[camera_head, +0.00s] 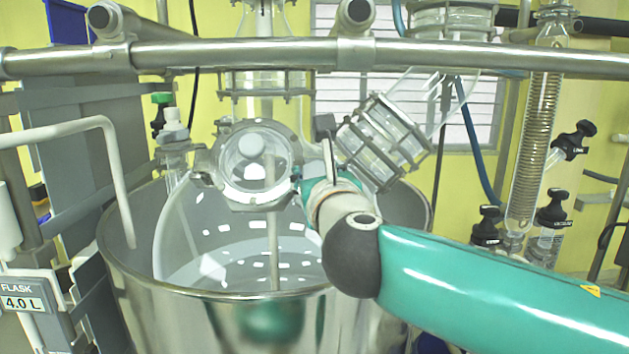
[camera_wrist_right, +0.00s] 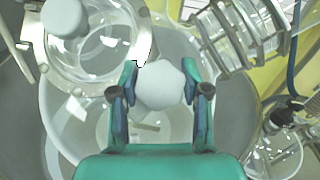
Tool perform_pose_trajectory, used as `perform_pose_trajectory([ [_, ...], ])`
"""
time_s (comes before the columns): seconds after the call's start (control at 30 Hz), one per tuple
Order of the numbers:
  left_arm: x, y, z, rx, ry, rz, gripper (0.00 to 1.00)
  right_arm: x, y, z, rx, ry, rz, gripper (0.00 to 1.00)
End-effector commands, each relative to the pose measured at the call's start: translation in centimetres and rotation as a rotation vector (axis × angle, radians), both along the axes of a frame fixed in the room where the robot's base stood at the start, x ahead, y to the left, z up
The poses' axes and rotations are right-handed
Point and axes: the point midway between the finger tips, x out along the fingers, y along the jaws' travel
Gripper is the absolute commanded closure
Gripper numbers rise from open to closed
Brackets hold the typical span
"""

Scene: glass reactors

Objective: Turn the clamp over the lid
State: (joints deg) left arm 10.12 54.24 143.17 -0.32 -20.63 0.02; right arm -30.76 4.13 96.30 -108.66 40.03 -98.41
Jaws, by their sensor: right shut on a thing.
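The round glass lid (camera_head: 240,172) with a pale knob in its middle sits in a metal ring on the reactor's top. It also shows at the upper left of the right wrist view (camera_wrist_right: 105,50). My right gripper (camera_head: 312,180) is at the right edge of the lid's ring. In the right wrist view its two fingers are shut on a pale grey rounded piece (camera_wrist_right: 160,86), which looks like the clamp's knob. In the head view the clamp is mostly hidden by my gripper, so its angle over the lid cannot be told. My left gripper is not in view.
A steel vessel (camera_head: 225,295) surrounds the glass reactor below. A caged glass joint (camera_head: 385,140) stands close to the right of my gripper. A steel rail (camera_head: 250,53) crosses above. A bent pipe (camera_head: 115,170) is at the left, and a coil condenser (camera_head: 535,130) at the right.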

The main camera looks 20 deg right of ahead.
Motion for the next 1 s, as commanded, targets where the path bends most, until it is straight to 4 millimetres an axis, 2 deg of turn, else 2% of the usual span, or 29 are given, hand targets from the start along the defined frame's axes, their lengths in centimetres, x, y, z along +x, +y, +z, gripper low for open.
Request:
perform_pose_trajectory([
  [0.2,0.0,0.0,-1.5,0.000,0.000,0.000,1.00,0.0,0.3,-0.4,0.125,-0.035,-0.105,0.89],
  [0.47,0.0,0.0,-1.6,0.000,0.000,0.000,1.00,0.0,0.2,-0.1,0.305,-0.086,-0.265,0.89],
  [0.67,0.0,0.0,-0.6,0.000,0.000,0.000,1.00,0.0,0.1,0.1,0.444,-0.125,-0.389,0.89],
  [1.0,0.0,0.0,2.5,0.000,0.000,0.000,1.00,0.0,-0.1,0.3,0.683,-0.192,-0.600,0.89],
])
